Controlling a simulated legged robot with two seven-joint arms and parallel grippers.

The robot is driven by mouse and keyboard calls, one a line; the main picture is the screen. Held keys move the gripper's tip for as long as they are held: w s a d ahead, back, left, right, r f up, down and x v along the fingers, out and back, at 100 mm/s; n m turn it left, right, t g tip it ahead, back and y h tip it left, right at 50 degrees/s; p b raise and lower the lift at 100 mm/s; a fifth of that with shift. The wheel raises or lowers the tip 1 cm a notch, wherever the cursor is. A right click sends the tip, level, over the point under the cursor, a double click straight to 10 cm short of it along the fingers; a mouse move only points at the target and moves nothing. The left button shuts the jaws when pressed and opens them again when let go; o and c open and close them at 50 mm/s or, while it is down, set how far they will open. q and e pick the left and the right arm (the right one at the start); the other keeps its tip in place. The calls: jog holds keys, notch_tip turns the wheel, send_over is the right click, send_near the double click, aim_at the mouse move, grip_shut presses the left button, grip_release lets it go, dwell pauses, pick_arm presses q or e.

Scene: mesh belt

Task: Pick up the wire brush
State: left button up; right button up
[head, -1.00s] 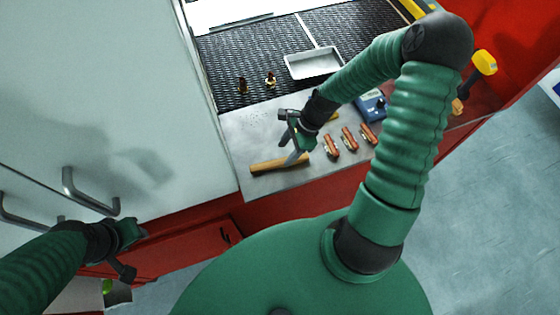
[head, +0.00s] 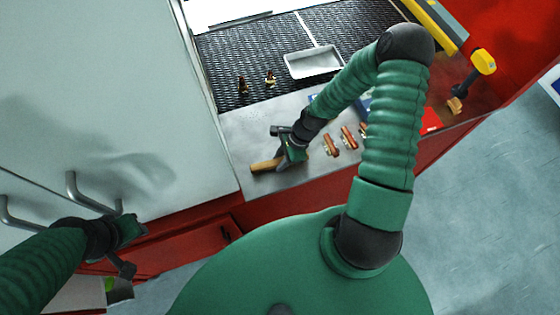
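The wire brush, seen as a wooden handle (head: 262,166), lies on the grey metal worktop near its front left corner. Its right part is hidden behind my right gripper. My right gripper (head: 282,150) is right over the brush, low at the worktop. I cannot tell whether its fingers touch or close on the handle. My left gripper (head: 130,250) is at the lower left, in front of the cabinet, far from the brush, with its fingers apart and nothing seen between them.
Several copper-coloured clamp-like pieces (head: 331,146) lie right of my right gripper. Behind are a metal tray (head: 312,62) and two small brass parts (head: 270,78) on the dark mesh belt (head: 235,55). A yellow-headed tool (head: 483,62) is at right. A pale cabinet (head: 110,110) borders the left.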

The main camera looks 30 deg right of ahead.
aim_at(278, 161)
jog(key=shift+c, duration=1.2)
pick_arm(q)
jog(key=shift+s+d, duration=0.15)
jog(key=shift+d, duration=0.1)
pick_arm(e)
jog(key=shift+s+d, duration=0.1)
jog(key=shift+d, duration=0.1)
grip_shut()
